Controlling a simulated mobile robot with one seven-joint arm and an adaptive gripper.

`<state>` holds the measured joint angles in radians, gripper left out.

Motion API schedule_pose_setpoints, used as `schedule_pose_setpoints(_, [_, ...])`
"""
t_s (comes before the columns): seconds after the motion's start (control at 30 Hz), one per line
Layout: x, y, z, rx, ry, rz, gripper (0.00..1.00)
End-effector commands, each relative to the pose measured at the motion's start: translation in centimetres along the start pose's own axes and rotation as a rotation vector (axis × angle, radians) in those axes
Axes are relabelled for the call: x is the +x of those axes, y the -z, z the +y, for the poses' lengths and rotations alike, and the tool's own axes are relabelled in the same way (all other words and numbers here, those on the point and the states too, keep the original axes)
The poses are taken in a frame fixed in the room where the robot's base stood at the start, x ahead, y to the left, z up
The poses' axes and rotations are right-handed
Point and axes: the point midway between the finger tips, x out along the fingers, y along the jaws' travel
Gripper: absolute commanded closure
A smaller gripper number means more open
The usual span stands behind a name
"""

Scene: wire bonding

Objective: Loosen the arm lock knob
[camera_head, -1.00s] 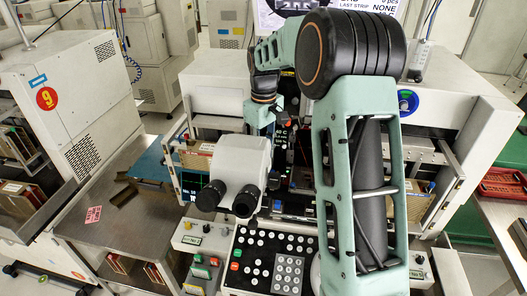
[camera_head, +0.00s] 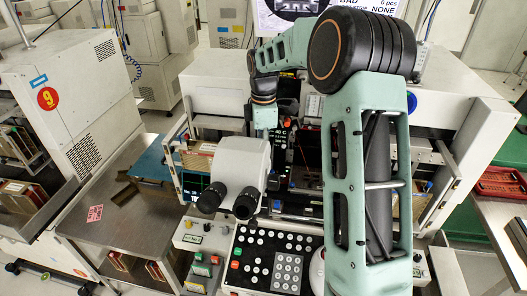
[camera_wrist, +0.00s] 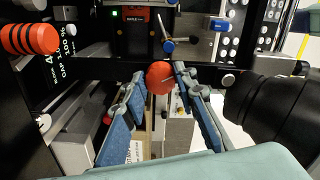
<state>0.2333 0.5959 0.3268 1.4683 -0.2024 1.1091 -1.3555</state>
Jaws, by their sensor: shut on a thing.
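A round red-orange knob (camera_wrist: 161,77) shows in the middle of the wrist view. I take it to be the arm lock knob. My gripper (camera_wrist: 160,76) has its two blue-padded fingers, one on each side of this knob, with the tips closed on it. In the head view the knob and my fingertips cannot be made out; my wrist comes down behind the white microscope head (camera_head: 240,160), which hides them.
A ribbed orange knob (camera_wrist: 30,40) is at the left of the wrist view. A black eyepiece (camera_wrist: 275,105) is close on the right. A blue-tipped lever (camera_wrist: 168,45) stands just beyond the held knob. The button panel (camera_head: 270,258) lies in front of the microscope.

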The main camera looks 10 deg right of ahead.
Motion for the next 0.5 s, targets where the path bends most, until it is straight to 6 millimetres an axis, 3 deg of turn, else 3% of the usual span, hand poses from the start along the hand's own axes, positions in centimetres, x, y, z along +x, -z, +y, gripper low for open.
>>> schedule_pose_setpoints(0.5, [0.43,-0.07,-0.29,-0.108,0.011,-0.001,0.98])
